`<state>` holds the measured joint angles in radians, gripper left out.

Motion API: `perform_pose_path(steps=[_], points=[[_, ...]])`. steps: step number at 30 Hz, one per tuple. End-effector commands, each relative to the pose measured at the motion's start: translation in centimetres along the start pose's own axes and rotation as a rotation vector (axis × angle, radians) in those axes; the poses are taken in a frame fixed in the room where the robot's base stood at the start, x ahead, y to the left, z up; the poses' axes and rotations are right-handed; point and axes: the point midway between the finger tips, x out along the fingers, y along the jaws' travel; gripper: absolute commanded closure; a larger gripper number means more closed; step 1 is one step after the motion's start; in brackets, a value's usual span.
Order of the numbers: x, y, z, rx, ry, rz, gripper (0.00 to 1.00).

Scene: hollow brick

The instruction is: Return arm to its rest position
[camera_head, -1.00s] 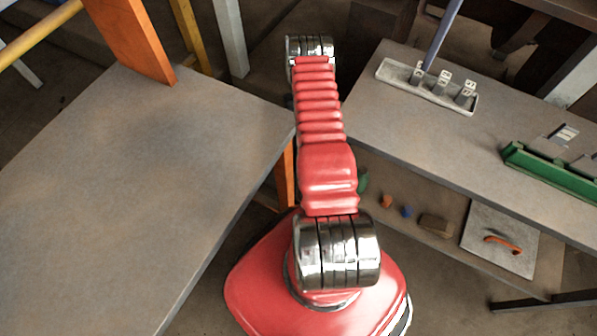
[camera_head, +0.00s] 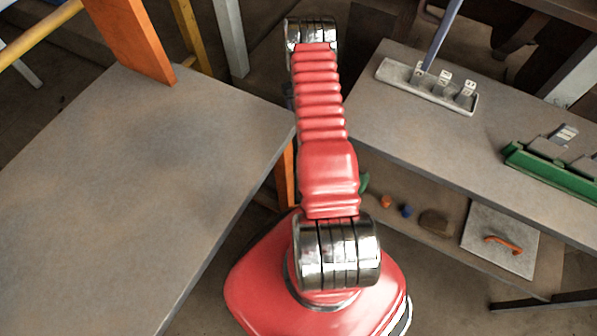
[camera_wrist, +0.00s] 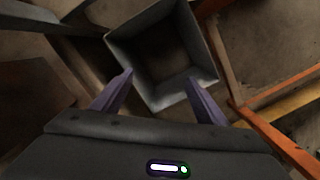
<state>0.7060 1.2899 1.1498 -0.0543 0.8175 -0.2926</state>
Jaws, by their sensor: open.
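My red arm rises from my base between two tables in the head view, and its far end hides my gripper there. In the wrist view my gripper (camera_wrist: 160,92) is open, its two purple fingers apart with nothing between them. Beyond the fingertips is a grey, square, open-topped bin (camera_wrist: 122,48). Its inside looks dark and empty. I cannot tell how far the fingertips are from it.
A bare grey table (camera_head: 130,180) stands at left, with an orange post (camera_head: 140,40) at its far edge. The right table (camera_head: 420,130) holds a pale tray (camera_head: 430,92) with several small blocks and a green holder (camera_head: 550,172). A lower shelf carries a board with an orange handle (camera_head: 502,243).

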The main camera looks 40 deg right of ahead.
Motion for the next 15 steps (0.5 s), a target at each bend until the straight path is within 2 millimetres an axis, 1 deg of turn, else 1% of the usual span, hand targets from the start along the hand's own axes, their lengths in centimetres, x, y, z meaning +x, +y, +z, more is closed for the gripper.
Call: perform_pose_path(steps=[11,14,15], points=[[-0.01,0.00,-0.01,0.000,0.000,0.000,0.33],[-0.40,-0.13,-0.12,-0.001,0.003,0.001,0.33],[-0.81,-0.26,-0.22,-0.003,0.006,0.002,0.33]])
